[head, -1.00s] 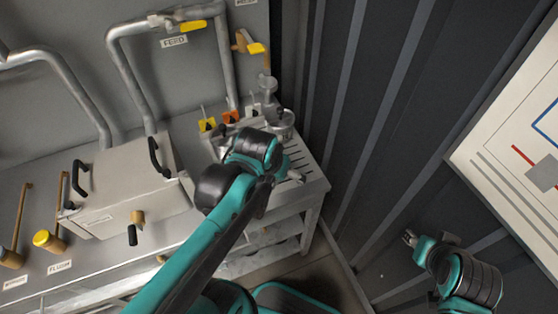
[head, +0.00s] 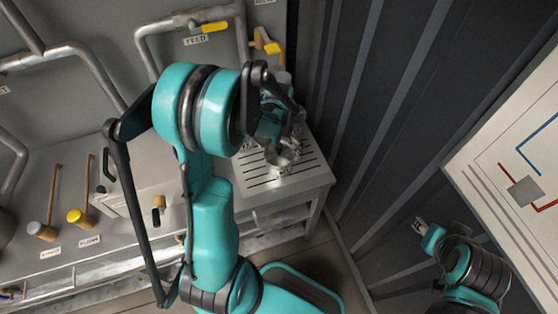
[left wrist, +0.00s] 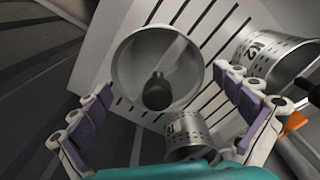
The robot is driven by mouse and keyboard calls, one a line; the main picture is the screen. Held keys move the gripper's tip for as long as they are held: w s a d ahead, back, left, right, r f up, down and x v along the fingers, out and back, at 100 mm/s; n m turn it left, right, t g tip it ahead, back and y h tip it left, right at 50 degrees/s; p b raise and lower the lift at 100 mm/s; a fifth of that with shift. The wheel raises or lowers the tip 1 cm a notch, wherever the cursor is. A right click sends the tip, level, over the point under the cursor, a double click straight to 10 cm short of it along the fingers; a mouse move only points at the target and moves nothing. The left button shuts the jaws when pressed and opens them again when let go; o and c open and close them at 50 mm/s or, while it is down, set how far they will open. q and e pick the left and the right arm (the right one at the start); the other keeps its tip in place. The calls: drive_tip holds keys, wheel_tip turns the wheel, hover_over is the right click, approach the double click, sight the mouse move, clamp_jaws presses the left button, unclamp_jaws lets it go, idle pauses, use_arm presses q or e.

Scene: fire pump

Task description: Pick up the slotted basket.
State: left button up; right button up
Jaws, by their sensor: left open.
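My left gripper (left wrist: 165,110) is open in the left wrist view, its purple-padded fingers spread wide. A round, open metal vessel (left wrist: 128,62) with a dark knob inside lies ahead, between and beyond the fingertips. A metal basket marked K2 (left wrist: 262,55), with slots in its side, stands beyond the right finger. A smaller perforated metal basket (left wrist: 188,138) is partly hidden by the gripper body. In the head view my left gripper (head: 287,132) hangs over the slotted bench end, close to a metal vessel (head: 281,160). My right gripper (head: 420,226) is away from the bench; its jaws are unclear.
The slotted bench top (head: 310,165) ends near a dark ribbed wall (head: 355,120). A yellow-handled valve (head: 214,27) and pipes rise behind. A lidded box (head: 150,175) is partly hidden by my arm.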

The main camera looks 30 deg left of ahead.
sight(279, 153)
use_arm(q)
wheel_tip(279, 153, down, 4)
drive_tip(key=shift+s+d+f+b, duration=0.1)
drive_tip(key=shift+s+b, duration=0.05)
drive_tip(key=shift+b, duration=0.5)
drive_tip(key=c, duration=1.2)
drive_tip(key=shift+r, duration=0.25)
drive_tip(key=shift+r, duration=0.25)
drive_tip(key=r, duration=0.1)
drive_tip(key=r+p, duration=0.2)
drive_tip(key=r, duration=0.1)
drive_tip(key=shift+d, duration=0.3)
drive_tip(key=d+r+p, duration=0.2)
drive_tip(key=d+r, duration=0.4)
drive_tip(key=d, duration=0.4)
drive_tip(key=shift+m, duration=0.7)
drive_tip(key=f+b, duration=0.1)
drive_tip(key=f, duration=0.2)
drive_tip(key=f+b, duration=0.2)
drive_tip(key=w+f+b, duration=0.1)
drive_tip(key=f+b, duration=0.1)
drive_tip(key=f, duration=0.1)
drive_tip(key=shift+f, duration=0.3)
